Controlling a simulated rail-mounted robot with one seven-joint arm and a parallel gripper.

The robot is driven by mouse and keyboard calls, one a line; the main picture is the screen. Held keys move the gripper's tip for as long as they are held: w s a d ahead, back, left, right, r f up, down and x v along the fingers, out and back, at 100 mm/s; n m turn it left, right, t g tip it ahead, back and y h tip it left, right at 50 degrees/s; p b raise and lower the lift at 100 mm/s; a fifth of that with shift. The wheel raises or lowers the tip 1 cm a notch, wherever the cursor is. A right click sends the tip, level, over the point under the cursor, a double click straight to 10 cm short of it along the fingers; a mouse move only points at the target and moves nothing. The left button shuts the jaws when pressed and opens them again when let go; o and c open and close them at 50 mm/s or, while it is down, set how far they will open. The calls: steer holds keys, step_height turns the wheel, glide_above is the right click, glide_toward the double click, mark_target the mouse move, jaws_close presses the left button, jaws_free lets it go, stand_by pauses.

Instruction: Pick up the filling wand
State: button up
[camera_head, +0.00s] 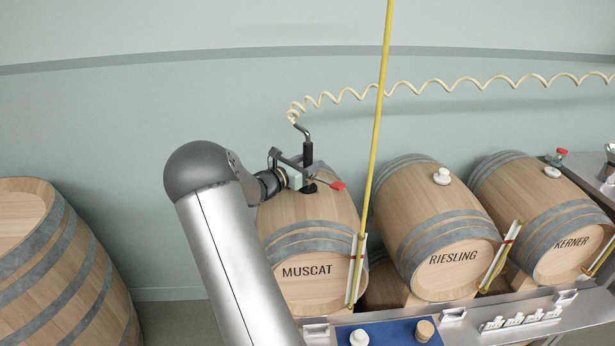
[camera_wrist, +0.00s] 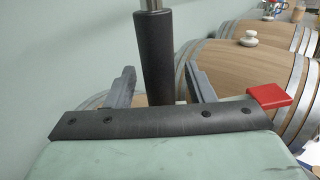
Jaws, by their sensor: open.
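The filling wand (camera_head: 308,153) has a black grip and a bent steel tube on top, joined to a cream coiled hose (camera_head: 345,97). It stands upright at the top of the MUSCAT barrel (camera_head: 308,228). My gripper (camera_head: 303,168) is at the wand, low on its black grip. In the wrist view, the black grip (camera_wrist: 157,55) rises between the two open fingers of my gripper (camera_wrist: 160,80). Gaps show on both sides of the grip, wider on the right.
A red tab (camera_head: 338,186) sticks out just right of my gripper. A yellow pole (camera_head: 377,120) stands in front of the barrels. The RIESLING barrel (camera_head: 430,225) and KERNER barrel (camera_head: 540,215) lie to the right. A blue mat (camera_head: 390,333) lies on the bench.

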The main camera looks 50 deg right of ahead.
jaws_close()
steer(key=shift+r, duration=0.1)
step_height(320, 180, up, 28)
steer(key=b, duration=0.1)
stand_by(0.3)
steer(key=c, duration=1)
jaws_free()
jaws_close()
